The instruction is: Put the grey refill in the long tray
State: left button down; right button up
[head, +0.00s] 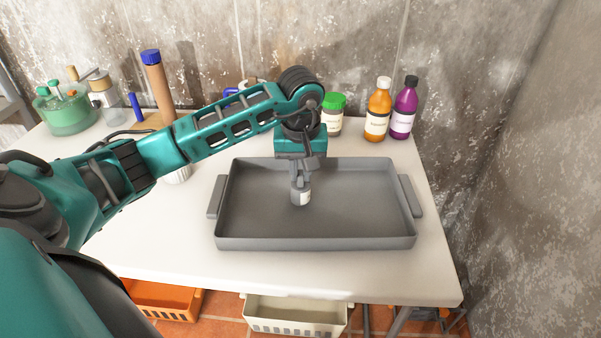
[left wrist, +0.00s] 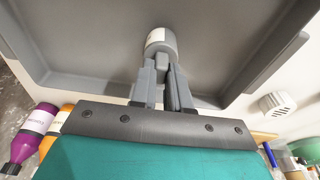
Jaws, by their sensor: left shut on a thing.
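The grey refill (head: 300,197) is a small grey cylinder with a white label. My left gripper (head: 300,178) is shut on it, and the refill hangs below the fingers inside the outline of the long tray. The refill also shows in the left wrist view (left wrist: 161,40), at the tips of the fingers (left wrist: 162,65). The long tray (head: 315,243) is a grey rectangular tray with raised walls and a handle at each end, on the white table. I cannot tell whether the refill touches the tray floor. My right gripper is not in view.
Along the back of the table (head: 180,245) stand a green-lidded jar (head: 332,121), an orange bottle (head: 378,108), a purple bottle (head: 403,108) and a tall brown bottle with a blue cap (head: 157,85). A green bowl (head: 65,113) stands at the far left. The tray is otherwise empty.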

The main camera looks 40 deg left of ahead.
aim_at(301, 191)
pick_arm(q)
jog(key=shift+f, duration=0.5)
jog(key=shift+f, duration=0.15)
jog(key=c, duration=1.1)
grip_release()
jog(key=shift+r, duration=0.5)
notch_tip(301, 191, up, 11)
jog(key=s+d+p, duration=0.1)
jog(key=shift+s+r, duration=0.15)
jog(key=shift+s, duration=0.05)
